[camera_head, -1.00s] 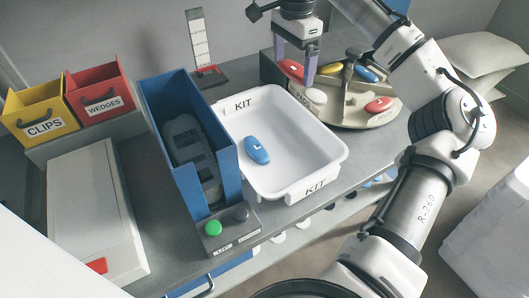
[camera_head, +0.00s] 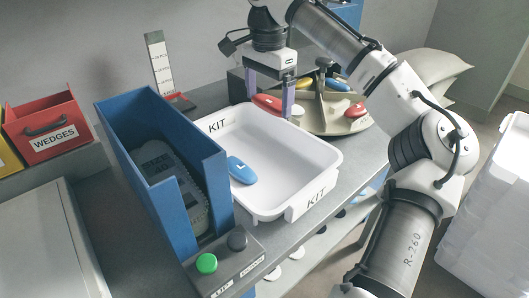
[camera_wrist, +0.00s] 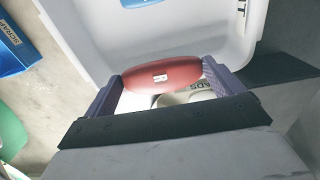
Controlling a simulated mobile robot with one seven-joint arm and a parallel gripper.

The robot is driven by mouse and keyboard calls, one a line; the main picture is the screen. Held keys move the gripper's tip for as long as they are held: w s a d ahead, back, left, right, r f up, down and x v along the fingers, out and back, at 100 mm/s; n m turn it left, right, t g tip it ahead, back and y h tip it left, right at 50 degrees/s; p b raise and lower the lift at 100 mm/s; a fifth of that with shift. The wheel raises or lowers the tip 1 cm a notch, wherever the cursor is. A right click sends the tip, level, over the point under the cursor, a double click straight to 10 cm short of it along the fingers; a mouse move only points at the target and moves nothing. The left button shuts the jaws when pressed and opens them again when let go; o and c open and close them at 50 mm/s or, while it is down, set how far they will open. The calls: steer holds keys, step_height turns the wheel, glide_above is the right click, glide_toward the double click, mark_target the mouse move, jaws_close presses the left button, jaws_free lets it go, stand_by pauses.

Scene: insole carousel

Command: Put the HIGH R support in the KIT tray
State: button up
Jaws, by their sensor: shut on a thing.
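My gripper (camera_head: 268,102) is shut on a red support (camera_head: 266,103), one finger at each end. In the wrist view the red support (camera_wrist: 160,75) spans crosswise between the fingers; its small pale mark is too blurred to read. The white KIT tray (camera_head: 318,178) stands in front of the carousel, and the support hangs by the tray's back rim. The tray also shows in the wrist view (camera_wrist: 90,35). A blue support (camera_head: 241,170) marked L lies inside the tray at its left side.
The carousel (camera_head: 325,122) behind the tray holds a yellow support (camera_head: 304,83), a blue one (camera_head: 336,85) and another red one (camera_head: 355,110). A tall blue box (camera_head: 163,203) stands left of the tray. Green and dark buttons (camera_head: 206,263) sit in front. The tray's middle is clear.

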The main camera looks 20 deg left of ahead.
mark_target(268, 155)
step_height(268, 155, down, 13)
steer(key=shift+f+b, duration=0.1)
steer(key=shift+b, duration=0.6)
steer(key=shift+f, duration=0.1)
steer(key=o, duration=0.6)
steer(key=shift+o, duration=0.2)
step_height(268, 155, up, 12)
steer(key=shift+r+p, duration=0.15)
steer(key=shift+p, duration=0.65)
steer(key=shift+r, duration=0.1)
